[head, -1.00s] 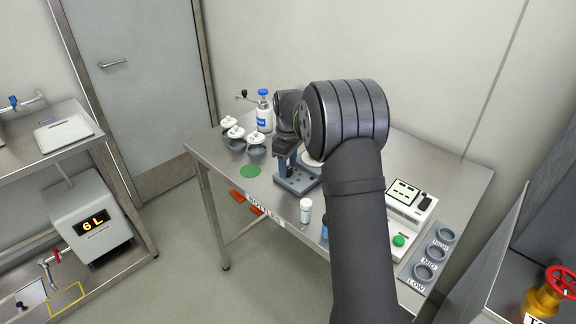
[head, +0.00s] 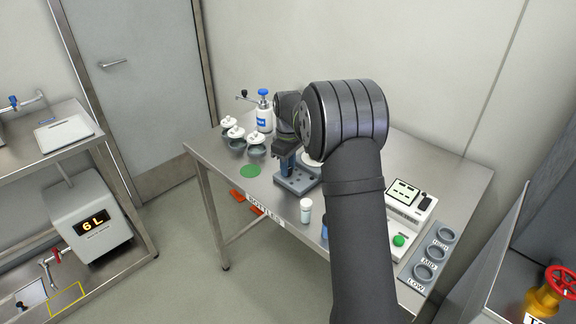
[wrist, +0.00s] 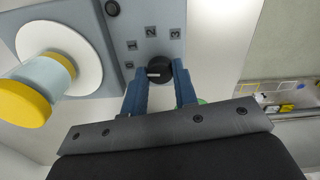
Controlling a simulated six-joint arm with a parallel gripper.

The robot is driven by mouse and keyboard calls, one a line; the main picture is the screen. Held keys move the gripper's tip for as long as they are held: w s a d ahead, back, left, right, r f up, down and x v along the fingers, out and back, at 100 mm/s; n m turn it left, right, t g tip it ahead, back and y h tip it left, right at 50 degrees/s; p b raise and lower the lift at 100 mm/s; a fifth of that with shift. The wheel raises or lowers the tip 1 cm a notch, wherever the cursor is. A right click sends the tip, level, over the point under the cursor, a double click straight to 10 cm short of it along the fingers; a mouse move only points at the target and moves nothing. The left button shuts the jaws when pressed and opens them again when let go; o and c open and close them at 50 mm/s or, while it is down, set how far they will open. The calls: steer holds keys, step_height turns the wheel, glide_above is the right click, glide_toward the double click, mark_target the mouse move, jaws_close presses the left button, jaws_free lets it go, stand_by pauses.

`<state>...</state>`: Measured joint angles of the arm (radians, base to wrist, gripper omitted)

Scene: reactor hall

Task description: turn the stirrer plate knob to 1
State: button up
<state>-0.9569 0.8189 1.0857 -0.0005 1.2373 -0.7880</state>
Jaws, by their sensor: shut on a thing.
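In the wrist view the black knob (wrist: 158,71) of the stirrer plate sits between the blue fingers of my gripper (wrist: 159,88), which is shut on it. A white pointer line on the knob points left in that picture, towards the 0 mark. The grey-blue panel (wrist: 103,72) carries the marks 0, 1, 2 and 3 in small dark squares. A white round plate (wrist: 85,62) with a yellow-capped vessel (wrist: 40,92) stands on the stirrer. In the head view the stirrer (head: 297,182) is partly hidden behind my arm, and the knob cannot be made out.
Several white-lidded pots (head: 236,132) and a blue-capped bottle (head: 264,112) stand at the table's left. A small white-capped vial (head: 306,210) stands near the front edge. A device with a green button (head: 399,240) and a labelled rack (head: 430,256) are at right.

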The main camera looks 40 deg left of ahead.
steer(key=m, duration=0.6)
steer(key=shift+m, duration=0.3)
stand_by(0.4)
steer(key=shift+r, duration=0.1)
steer(key=o, duration=1)
step_height(320, 180, up, 17)
steer(key=shift+r, duration=0.15)
stand_by(0.3)
step_height(320, 180, down, 18)
steer(key=shift+r, duration=0.25)
stand_by(0.3)
